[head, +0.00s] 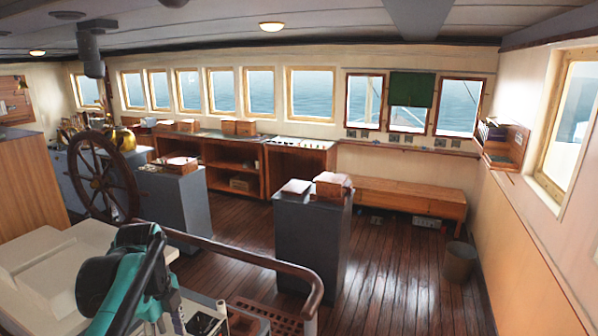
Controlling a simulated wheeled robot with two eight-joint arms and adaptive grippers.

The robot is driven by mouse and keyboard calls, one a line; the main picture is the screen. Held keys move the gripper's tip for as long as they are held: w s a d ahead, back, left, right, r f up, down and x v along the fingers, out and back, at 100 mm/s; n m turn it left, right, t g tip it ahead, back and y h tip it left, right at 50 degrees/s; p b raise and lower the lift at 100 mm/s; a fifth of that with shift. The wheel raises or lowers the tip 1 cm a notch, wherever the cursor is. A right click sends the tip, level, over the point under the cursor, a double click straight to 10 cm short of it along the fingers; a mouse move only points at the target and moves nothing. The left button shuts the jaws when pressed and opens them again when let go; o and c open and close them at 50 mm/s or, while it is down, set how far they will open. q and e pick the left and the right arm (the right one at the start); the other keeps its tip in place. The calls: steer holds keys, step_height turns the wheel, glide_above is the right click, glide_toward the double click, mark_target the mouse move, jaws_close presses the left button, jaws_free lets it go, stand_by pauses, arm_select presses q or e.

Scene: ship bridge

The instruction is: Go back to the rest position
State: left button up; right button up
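Part of one of my arms, teal and black, rises from the bottom edge at lower left of the head view. It is bent, with a dark joint at its left side. No gripper fingers can be made out on it. My other arm does not show. Neither of my grippers is in view, so I cannot see whether they hold anything.
A wooden ship's wheel (104,178) stands at left. A brown handrail (245,258) crosses in front of me. Grey pedestals (312,245) stand beyond it on the plank floor (385,280). A wooden bench (410,197) and a bin (459,263) are at right.

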arm_select(q)
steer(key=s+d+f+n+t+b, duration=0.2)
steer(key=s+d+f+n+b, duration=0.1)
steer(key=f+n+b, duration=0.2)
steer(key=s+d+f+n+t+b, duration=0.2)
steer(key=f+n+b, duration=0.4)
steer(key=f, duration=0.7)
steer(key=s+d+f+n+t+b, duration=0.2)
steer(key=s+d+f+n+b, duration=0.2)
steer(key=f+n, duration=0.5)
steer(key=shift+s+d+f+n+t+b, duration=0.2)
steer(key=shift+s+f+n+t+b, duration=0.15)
steer(key=shift+b, duration=0.6)
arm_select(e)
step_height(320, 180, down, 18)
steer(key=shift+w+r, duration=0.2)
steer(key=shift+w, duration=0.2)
